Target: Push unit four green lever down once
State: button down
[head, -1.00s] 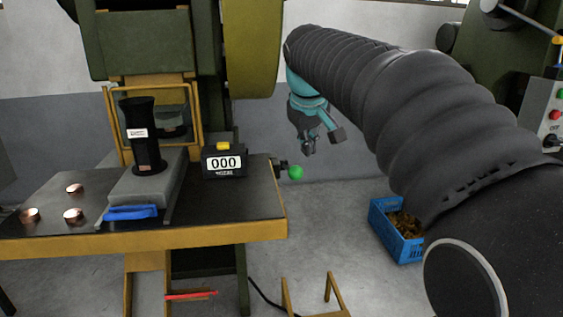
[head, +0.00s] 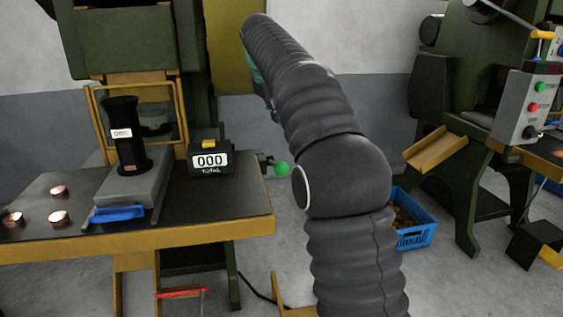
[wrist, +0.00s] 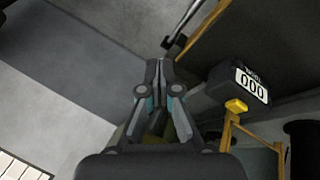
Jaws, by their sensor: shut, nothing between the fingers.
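The green lever knob (head: 282,169) shows in the head view on a short dark mount at the right edge of the press table (head: 150,236), just right of the counter. My gripper is hidden behind my arm in the head view; only a teal bit of the wrist shows, above and left of the knob. The green knob cannot be made out there. The counter (head: 210,162) reads 000 and also shows in the wrist view (wrist: 250,85), right of the fingers.
A black cylinder (head: 127,140) stands on a grey block on the table, with several copper pieces (head: 58,218) at left. A blue crate (head: 419,235) sits on the floor behind my arm. Another machine (head: 480,110) stands at right.

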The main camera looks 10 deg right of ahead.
jog(key=shift+f, duration=0.1)
jog(key=s+f+b, duration=0.1)
jog(key=f, duration=0.1)
jog(key=f+b, duration=0.1)
jog(key=f, duration=0.1)
jog(key=s+f+b, duration=0.1)
jog(key=f, duration=0.2)
jog(key=shift+s+f, duration=0.1)
jog(key=shift+s, duration=0.25)
jog(key=shift+s+f+b, duration=0.2)
jog(key=shift+f+b, duration=0.2)
jog(key=shift+f, duration=0.1)
dwell(0.9)
jog(key=shift+s+f, duration=0.15)
jog(key=shift+f, duration=0.15)
